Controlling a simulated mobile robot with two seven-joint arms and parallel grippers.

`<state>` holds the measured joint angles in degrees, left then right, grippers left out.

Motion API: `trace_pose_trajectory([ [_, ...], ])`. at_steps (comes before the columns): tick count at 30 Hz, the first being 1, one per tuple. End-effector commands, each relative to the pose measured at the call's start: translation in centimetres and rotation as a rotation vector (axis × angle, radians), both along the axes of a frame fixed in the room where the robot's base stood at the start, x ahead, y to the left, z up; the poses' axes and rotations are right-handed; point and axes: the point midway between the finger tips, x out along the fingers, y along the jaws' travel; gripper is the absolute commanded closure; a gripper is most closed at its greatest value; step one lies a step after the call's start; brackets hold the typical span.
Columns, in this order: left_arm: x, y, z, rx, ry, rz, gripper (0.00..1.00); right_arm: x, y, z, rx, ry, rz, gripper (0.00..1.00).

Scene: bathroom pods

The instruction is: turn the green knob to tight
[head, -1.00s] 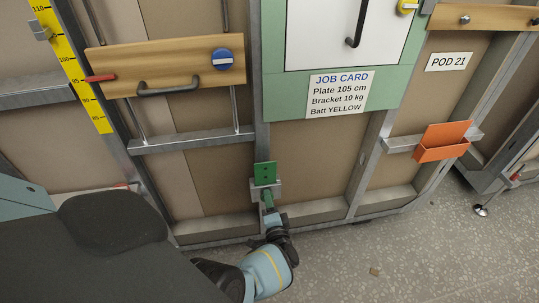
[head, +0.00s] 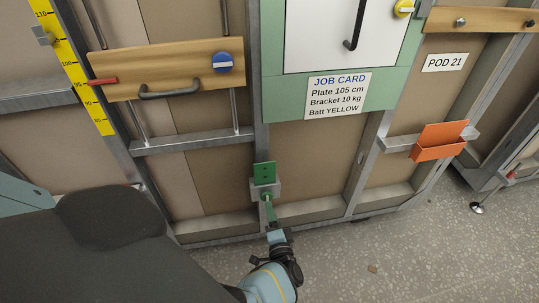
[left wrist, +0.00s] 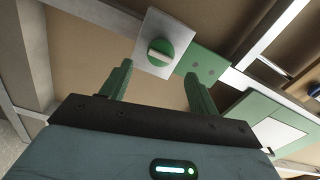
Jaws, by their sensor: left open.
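The green knob (left wrist: 161,50) is a round disc with a pale bar across it, on a light grey square plate (left wrist: 146,66) in the left wrist view. The bar slopes slightly down to the right there. In the head view the knob (head: 266,196) sits low on the metal stud, below a green plate (head: 264,172), and is partly covered by my fingers. My left gripper (left wrist: 158,72) is open, its two green fingers spread, with the knob ahead of the gap. In the head view the left gripper (head: 270,214) is just below the knob. I see no tight mark. My right gripper is not in view.
A green plate with two holes (left wrist: 203,64) adjoins the knob's plate. Above hang a job card (head: 338,95) and a wooden board with a blue dial (head: 222,62). An orange holder (head: 440,142) is at right. The speckled floor (head: 400,250) is mostly clear.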

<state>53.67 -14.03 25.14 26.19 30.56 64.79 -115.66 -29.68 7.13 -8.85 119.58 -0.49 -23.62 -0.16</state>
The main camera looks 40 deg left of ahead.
Motion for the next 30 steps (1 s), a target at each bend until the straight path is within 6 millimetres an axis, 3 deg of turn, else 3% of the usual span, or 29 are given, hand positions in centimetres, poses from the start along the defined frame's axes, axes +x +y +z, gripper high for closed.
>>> trace_pose_trajectory([
  [7,-1.5,-1.6,0.0,0.001,0.0,0.001,0.39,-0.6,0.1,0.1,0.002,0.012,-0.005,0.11],
  [23,-1.5,-1.7,0.0,0.001,0.0,0.001,0.39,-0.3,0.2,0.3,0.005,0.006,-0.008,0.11],
  [30,-3.2,0.2,-1.4,-0.05,-0.043,-0.09,0.39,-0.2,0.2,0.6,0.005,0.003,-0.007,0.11],
])
